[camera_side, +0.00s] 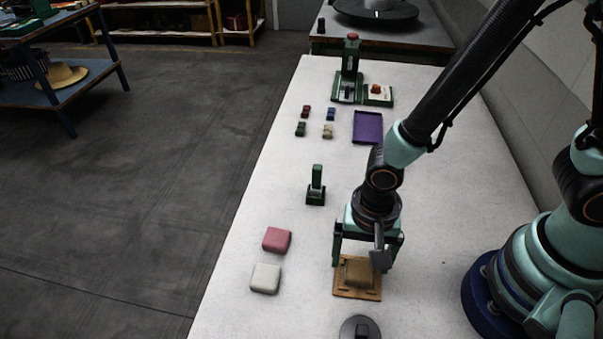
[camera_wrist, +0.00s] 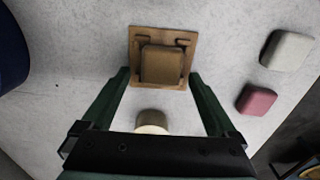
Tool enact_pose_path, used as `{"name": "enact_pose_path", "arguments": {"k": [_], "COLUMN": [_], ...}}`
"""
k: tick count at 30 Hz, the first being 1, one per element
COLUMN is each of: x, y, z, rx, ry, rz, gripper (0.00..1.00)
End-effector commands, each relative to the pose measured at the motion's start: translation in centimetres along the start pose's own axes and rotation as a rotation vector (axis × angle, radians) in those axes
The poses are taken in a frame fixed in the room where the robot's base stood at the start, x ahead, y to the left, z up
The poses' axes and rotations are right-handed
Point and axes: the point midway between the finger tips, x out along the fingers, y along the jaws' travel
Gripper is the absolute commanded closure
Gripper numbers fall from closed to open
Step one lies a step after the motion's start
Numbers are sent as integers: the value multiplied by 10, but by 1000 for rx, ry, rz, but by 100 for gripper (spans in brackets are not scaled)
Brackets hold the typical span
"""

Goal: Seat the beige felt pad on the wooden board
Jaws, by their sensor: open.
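The wooden board (camera_side: 357,293) lies flat on the pale table, below my gripper (camera_side: 362,262). The beige felt pad (camera_side: 359,272), brownish in this light, rests on the board. In the wrist view the pad (camera_wrist: 161,65) sits within the outline of the board (camera_wrist: 176,36), below two dark marks. My gripper (camera_wrist: 159,72) is open, its fingers apart on either side of the pad with gaps to both. Part of the pad's far side is hidden by the gripper in the side view. I cannot tell whether it lies fully flat.
A pink pad (camera_side: 277,239) and a white pad (camera_side: 265,278) lie left of the board. A small green stand (camera_side: 316,188) and a purple tray (camera_side: 367,127) are farther off. A dark round object (camera_side: 360,329) is near. A pale round thing (camera_wrist: 151,120) shows between my fingers.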

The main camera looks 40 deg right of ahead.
Motion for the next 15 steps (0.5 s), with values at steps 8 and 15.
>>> {"name": "enact_pose_path", "arguments": {"k": [8,15], "x": [-8,-37], "y": [-1,-2], "z": [0,0], "rx": [0,0], "ry": [0,1], "rz": [-4,-8], "gripper": [6,6]}}
